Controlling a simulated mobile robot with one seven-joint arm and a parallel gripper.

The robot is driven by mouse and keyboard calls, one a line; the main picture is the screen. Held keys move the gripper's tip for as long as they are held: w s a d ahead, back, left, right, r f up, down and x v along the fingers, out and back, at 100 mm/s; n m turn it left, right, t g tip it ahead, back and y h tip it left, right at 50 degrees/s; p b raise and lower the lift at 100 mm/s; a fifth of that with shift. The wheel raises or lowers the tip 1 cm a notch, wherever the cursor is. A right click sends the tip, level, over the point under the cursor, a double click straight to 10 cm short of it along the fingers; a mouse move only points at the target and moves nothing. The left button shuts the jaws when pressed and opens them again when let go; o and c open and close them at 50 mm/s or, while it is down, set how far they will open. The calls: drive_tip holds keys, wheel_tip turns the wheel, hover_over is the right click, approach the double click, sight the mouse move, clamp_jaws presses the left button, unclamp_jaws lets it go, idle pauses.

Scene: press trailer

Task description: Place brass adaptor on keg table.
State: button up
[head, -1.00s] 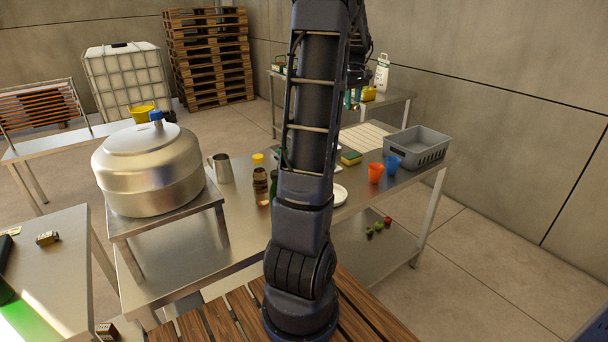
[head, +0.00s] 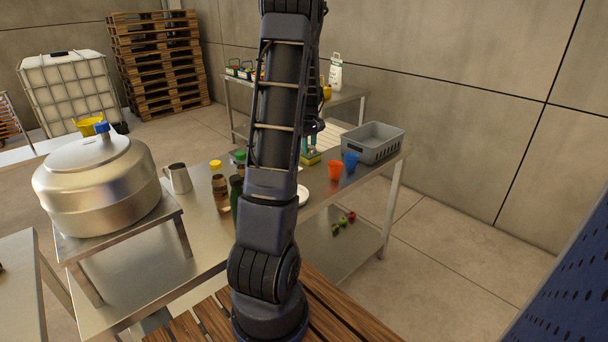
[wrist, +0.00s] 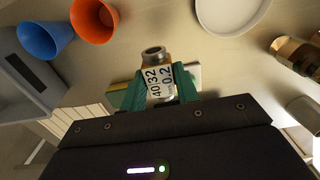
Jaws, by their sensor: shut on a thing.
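My gripper (wrist: 160,88) has teal fingers shut on the brass adaptor (wrist: 154,54), a small brass piece with a round metal end and a white label with black figures. In the head view my gripper (head: 309,143) is partly behind my arm, low over the steel table (head: 165,272), near a yellow-green sponge (head: 311,159). I cannot make out the adaptor in that view, nor tell whether it touches anything. A large steel keg (head: 98,185) with a blue cap stands on a raised steel stand (head: 172,212) at the table's left end.
An orange cup (head: 335,171), blue cup (head: 351,162), grey crate (head: 373,143) and white plate (head: 302,195) surround the gripper. A metal jug (head: 179,178) and bottles (head: 221,193) stand nearer the keg. Bare tabletop lies in front of the jug.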

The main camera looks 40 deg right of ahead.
sight(309, 180)
wheel_tip(309, 180, down, 13)
idle(0.6)
drive_tip(key=shift+f, duration=0.15)
drive_tip(key=o, duration=1)
